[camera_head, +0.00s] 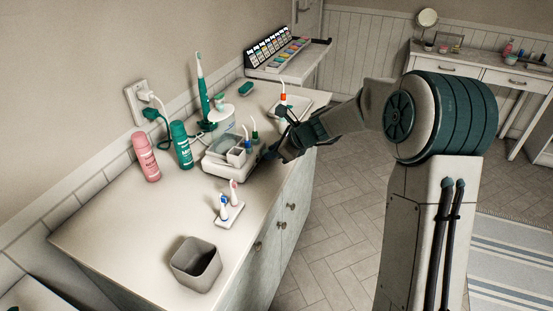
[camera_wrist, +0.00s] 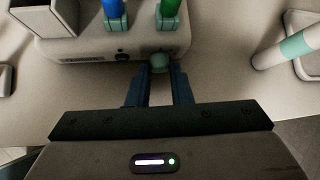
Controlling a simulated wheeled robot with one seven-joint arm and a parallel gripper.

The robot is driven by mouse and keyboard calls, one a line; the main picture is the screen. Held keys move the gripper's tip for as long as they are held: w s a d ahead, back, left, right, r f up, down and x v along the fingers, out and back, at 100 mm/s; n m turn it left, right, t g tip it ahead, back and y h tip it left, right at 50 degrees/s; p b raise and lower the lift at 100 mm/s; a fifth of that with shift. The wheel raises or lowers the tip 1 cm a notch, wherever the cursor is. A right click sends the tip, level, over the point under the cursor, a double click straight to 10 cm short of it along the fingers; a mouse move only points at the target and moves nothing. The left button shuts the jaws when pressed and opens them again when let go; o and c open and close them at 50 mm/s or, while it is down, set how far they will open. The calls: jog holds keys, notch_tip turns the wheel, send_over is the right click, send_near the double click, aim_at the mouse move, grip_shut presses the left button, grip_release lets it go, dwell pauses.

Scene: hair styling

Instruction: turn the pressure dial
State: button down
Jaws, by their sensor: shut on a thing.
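The pressure dial (camera_wrist: 159,62) is a small rounded green-grey knob on the front of the white water flosser base (camera_wrist: 85,48), seen in the wrist view. My gripper (camera_wrist: 160,72) reaches it from the front, and its two dark blue fingers are shut on the dial's sides. In the head view my gripper (camera_head: 268,153) is at the right side of the flosser base (camera_head: 226,164), where the dial is hidden. A blue tip (camera_wrist: 114,12) and a green tip (camera_wrist: 172,10) stand upright on the base just behind the dial.
A white handle with a green band (camera_wrist: 290,45) lies to the right in the wrist view. On the counter are a pink can (camera_head: 146,157), a green can (camera_head: 181,146), a brush head stand (camera_head: 229,212) and a grey cup (camera_head: 196,264). The front counter is mostly clear.

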jog(key=shift+s+a+f+n+t+b, duration=0.1)
jog(key=shift+s+f+n+t+b, duration=0.2)
jog(key=shift+b, duration=0.7)
jog(key=shift+w+f+n+t+b, duration=0.1)
jog(key=shift+t+b, duration=0.3)
jog(key=shift+b, duration=0.6)
jog(key=shift+r+b, duration=0.1)
jog(key=shift+b, duration=0.25)
jog(key=shift+s+r+b, duration=0.1)
jog(key=shift+r+b, duration=0.1)
jog(key=shift+b, duration=0.1)
jog(key=c, duration=1.3)
grip_release()
jog(key=shift+r, duration=0.1)
